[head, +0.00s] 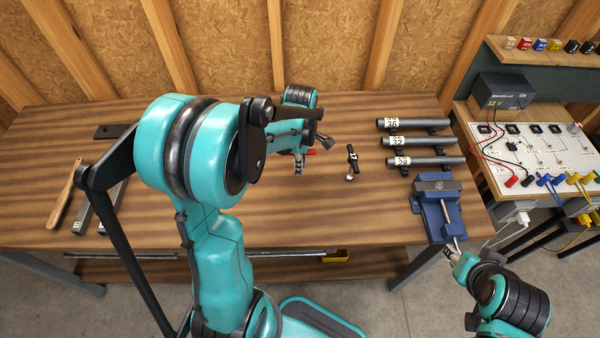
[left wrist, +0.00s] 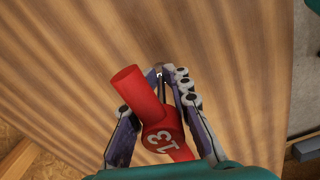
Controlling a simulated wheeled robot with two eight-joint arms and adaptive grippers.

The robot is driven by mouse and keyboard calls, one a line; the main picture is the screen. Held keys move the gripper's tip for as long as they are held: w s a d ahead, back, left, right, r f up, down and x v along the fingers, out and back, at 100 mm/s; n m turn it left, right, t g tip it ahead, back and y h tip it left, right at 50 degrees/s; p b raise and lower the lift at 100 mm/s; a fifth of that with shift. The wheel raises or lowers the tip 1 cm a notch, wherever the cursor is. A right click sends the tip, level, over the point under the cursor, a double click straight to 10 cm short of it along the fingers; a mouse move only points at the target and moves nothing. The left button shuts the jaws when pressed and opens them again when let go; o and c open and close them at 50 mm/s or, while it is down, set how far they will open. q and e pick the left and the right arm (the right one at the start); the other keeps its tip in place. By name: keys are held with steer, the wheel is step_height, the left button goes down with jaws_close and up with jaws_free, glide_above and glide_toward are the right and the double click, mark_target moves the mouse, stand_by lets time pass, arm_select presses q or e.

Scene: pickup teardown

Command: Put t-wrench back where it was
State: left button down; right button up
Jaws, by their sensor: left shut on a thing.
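My left gripper (head: 298,163) is over the middle of the wooden workbench. In the left wrist view my left gripper (left wrist: 162,85) is shut on a red T-wrench (left wrist: 133,88) marked 13, its handle lying across between the fingers. Only a little of the red T-wrench (head: 311,151) shows in the head view. Its shaft is mostly hidden by the fingers, and I cannot tell whether its tip touches anything. A black T-wrench (head: 352,158) marked 17 is on the bench, right of my left gripper. My right gripper (head: 457,256) is beside the vise; its fingers are too small to read.
The workbench (head: 330,215) has free room in front of my left gripper. A blue vise (head: 436,208) is at its right edge, below several labelled dark tubes (head: 415,141). Flat bars (head: 110,197) and a wooden-handled tool (head: 66,194) lie at left. An electrical panel (head: 520,150) stands right.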

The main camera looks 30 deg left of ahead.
arm_select(q)
step_height(320, 180, down, 4)
steer(key=shift+a+f+b, duration=0.1)
steer(key=shift+f+b, duration=0.05)
steer(key=shift+b, duration=0.55)
steer(key=shift+s, duration=0.1)
steer(key=c, duration=1.9)
jaws_free()
steer(key=shift+f, duration=0.1)
steer(key=o, duration=0.5)
